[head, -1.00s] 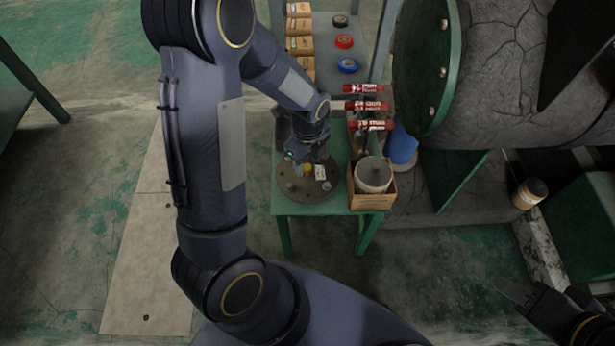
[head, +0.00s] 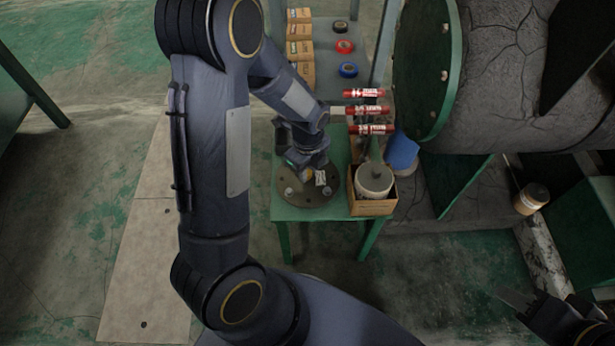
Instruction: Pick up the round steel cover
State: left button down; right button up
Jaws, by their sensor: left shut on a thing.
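The round steel cover (head: 309,197) is a dark grey-brown disc with several small bolt heads or holes near its rim. It is at the front left of the small green table. My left gripper (head: 311,178) is over the middle of the cover, pointing down, and is shut on it. The fingertips and the part they grip are mostly hidden by the wrist, with a small yellow part and a white tag showing beside them. I cannot tell whether the cover is clear of the table top. My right gripper (head: 515,299) is at the lower right, far from the table, and only partly seen.
The green table (head: 297,214) also bears a cardboard box (head: 372,208) with a white container (head: 374,180), close to the cover's right. A large grey tank (head: 490,80) stands at the right.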

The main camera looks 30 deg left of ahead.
pick_arm(q)
jog(key=shift+r, duration=0.15)
jog(key=shift+w+r+p, duration=0.1)
jog(key=shift+r+p, duration=0.2)
jog(key=shift+r, duration=0.25)
notch_tip(320, 180, up, 2)
jog(key=shift+r+p, duration=0.1)
jog(key=shift+p, duration=0.35)
jog(key=s+a+r+p, duration=0.5)
jog(key=s+r, duration=0.4)
jog(key=s, duration=0.3)
jog(key=shift+s+a+r, duration=0.25)
jog(key=shift+s+a, duration=0.1)
jog(key=shift+a, duration=0.35)
